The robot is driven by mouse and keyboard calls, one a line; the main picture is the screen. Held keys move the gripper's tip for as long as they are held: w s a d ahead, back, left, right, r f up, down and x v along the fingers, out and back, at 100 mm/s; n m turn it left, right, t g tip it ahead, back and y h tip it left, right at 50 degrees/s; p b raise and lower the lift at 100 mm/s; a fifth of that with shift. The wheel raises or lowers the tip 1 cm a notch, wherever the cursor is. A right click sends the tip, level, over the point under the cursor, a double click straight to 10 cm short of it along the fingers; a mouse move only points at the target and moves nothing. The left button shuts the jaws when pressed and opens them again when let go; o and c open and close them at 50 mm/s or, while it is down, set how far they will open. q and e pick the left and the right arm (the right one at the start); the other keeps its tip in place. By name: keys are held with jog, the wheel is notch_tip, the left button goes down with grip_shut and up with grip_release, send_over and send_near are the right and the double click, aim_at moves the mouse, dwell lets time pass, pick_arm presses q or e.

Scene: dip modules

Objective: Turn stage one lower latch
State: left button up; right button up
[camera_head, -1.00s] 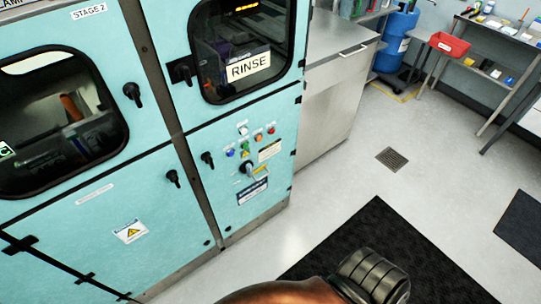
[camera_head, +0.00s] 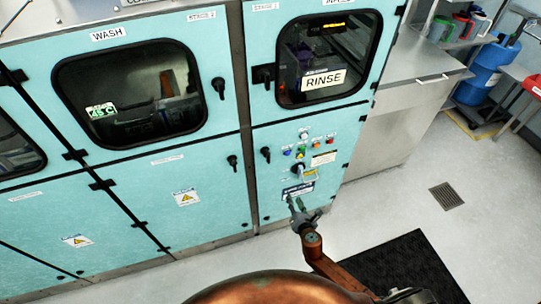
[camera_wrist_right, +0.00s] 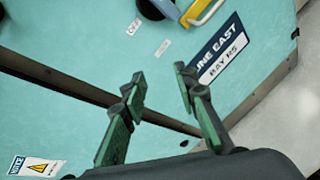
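The stage one lower latch (camera_head: 265,154) appears to be the small black handle at the left edge of the lower right cabinet door, below the rinse window. It stands roughly upright. My right gripper (camera_head: 298,204) is below and to the right of it, in front of the door's lower part, apart from the latch. In the right wrist view the right gripper (camera_wrist_right: 161,82) is open, with nothing between its green-padded fingers. The latch does not show in that view. My left gripper is not in view.
Another black latch (camera_head: 232,162) sits just left, across the post. Right of the target are coloured buttons (camera_head: 301,152) and a rotary switch (camera_head: 298,171). A blue label (camera_wrist_right: 220,50) is near the fingers. A dark mat (camera_head: 400,265) lies on the floor.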

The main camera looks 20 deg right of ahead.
aim_at(269, 158)
jog(key=w+a+r+n+t+y+p, duration=0.15)
jog(key=a+r+n, duration=0.25)
jog(key=r, duration=0.7)
jog(key=w+a+r+n+t+y, duration=0.1)
jog(key=w+a+r+n+t, duration=0.2)
jog(key=r, duration=0.7)
jog(key=shift+n+h, duration=0.25)
jog(key=shift+n, duration=0.25)
jog(key=w, duration=0.1)
jog(key=w+a, duration=0.1)
jog(key=w, duration=0.2)
jog(key=shift+w+a+r, duration=0.1)
jog(key=shift+w+a, duration=0.15)
jog(key=shift+w, duration=0.1)
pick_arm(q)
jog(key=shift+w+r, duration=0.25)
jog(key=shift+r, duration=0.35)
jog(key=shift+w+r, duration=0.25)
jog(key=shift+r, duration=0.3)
pick_arm(e)
jog(key=shift+w, duration=0.7)
jog(key=shift+c, duration=0.5)
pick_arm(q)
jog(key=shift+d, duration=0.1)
pick_arm(e)
grip_shut()
